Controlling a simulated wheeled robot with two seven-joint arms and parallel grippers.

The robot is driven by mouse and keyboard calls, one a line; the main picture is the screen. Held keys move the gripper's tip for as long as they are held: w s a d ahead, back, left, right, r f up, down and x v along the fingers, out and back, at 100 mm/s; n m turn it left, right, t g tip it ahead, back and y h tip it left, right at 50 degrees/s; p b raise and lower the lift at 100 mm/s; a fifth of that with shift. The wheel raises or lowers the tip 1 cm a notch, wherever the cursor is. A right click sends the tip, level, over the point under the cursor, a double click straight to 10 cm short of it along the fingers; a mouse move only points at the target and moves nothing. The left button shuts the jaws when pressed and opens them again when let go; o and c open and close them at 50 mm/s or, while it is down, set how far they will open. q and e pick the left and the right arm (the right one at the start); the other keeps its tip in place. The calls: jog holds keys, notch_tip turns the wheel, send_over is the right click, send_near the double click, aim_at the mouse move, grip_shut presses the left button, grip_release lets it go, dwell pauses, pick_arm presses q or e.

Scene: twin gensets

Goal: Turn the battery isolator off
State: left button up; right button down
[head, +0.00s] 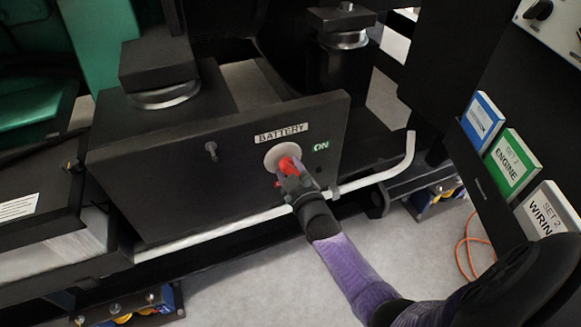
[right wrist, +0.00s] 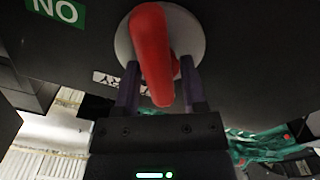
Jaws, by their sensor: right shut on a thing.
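The battery isolator is a red handle (head: 288,164) on a round pale disc (head: 271,157), set in a dark panel (head: 160,190). A "BATTERY" label (head: 281,134) is above it and a green "ON" label (head: 321,147) is to its right. My right gripper (head: 287,176) is shut on the red handle. In the right wrist view the red handle (right wrist: 153,55) passes between the two dark fingers (right wrist: 160,88), in front of the pale disc (right wrist: 190,35). The green label (right wrist: 62,12) appears upside down there. My left gripper is not in view.
A pale bent rod (head: 385,176) runs below the panel. A small bolt or knob (head: 211,150) sticks out left of the isolator. At right, a dark holder carries blue, green "ENGINE" (head: 512,162) and white "WIRING" (head: 547,208) binders. An orange cable (head: 463,250) lies on the floor.

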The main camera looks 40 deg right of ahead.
jog(key=m, duration=0.5)
jog(key=shift+p, duration=0.3)
jog(key=shift+m, duration=1)
jog(key=c, duration=0.5)
grip_release()
jog(key=shift+o, duration=0.3)
